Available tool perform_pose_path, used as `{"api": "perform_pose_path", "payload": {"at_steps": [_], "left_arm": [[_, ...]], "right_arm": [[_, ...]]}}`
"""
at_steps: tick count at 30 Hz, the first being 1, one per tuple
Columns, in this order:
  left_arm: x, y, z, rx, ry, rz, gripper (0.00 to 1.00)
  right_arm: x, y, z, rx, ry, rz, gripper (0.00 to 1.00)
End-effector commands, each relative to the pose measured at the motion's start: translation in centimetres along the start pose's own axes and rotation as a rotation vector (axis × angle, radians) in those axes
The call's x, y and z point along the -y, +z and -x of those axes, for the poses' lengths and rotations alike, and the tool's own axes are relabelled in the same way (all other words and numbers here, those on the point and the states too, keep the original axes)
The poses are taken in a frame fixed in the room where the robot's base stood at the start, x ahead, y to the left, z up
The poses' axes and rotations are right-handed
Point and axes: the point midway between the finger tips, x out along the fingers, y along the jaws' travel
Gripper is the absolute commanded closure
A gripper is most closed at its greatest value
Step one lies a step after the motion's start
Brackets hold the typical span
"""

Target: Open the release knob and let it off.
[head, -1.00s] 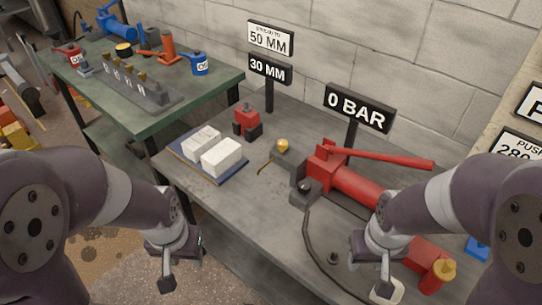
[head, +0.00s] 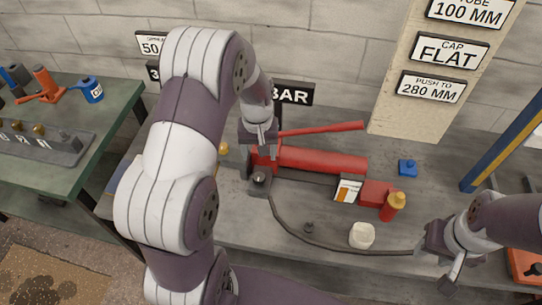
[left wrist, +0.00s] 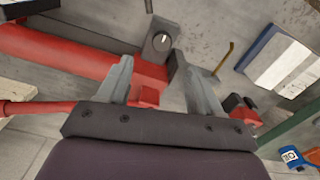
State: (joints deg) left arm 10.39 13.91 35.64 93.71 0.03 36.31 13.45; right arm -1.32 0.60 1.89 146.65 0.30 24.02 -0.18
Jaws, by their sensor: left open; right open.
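The release knob (head: 260,178) is a dark round knob with a light mark, on a grey block at the left end of the red hand pump (head: 325,162). In the left wrist view the knob (left wrist: 162,40) lies just beyond the fingertips, roughly between them and apart from them. My left gripper (head: 262,150) is open and empty above the pump's left end; in the left wrist view its fingers (left wrist: 152,64) straddle part of the red pump head. My right gripper (head: 447,268) is open and empty at the bench's front right.
The red pump lever (head: 322,129) runs just behind the left gripper. A dark hose (head: 290,232) curves along the bench front. The 0 BAR sign (head: 294,93) is partly hidden by my arm.

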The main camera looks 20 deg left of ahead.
Motion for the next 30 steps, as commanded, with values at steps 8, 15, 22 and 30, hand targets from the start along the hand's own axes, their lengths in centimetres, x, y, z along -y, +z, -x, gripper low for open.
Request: {"api": "perform_pose_path", "payload": {"at_steps": [8, 15, 22, 30], "left_arm": [[0.6, -1.0, -3.9, 0.016, -0.004, 0.047, 0.35], [0.6, -1.0, -9.9, 0.012, -0.003, 0.045, 0.35], [0.6, -1.1, -12.6, 0.009, -0.003, 0.044, 0.35], [0.6, -1.1, -12.8, 0.007, -0.002, 0.044, 0.35]], "right_arm": [[0.0, -0.1, 1.3, 0.002, 0.000, 0.000, 0.57], [0.0, -0.2, 1.7, 0.001, 0.000, 0.000, 0.57], [0.0, -0.2, 1.9, 0.001, 0.000, 0.000, 0.57], [0.0, -0.2, 1.9, 0.001, 0.000, 0.000, 0.57]]}}
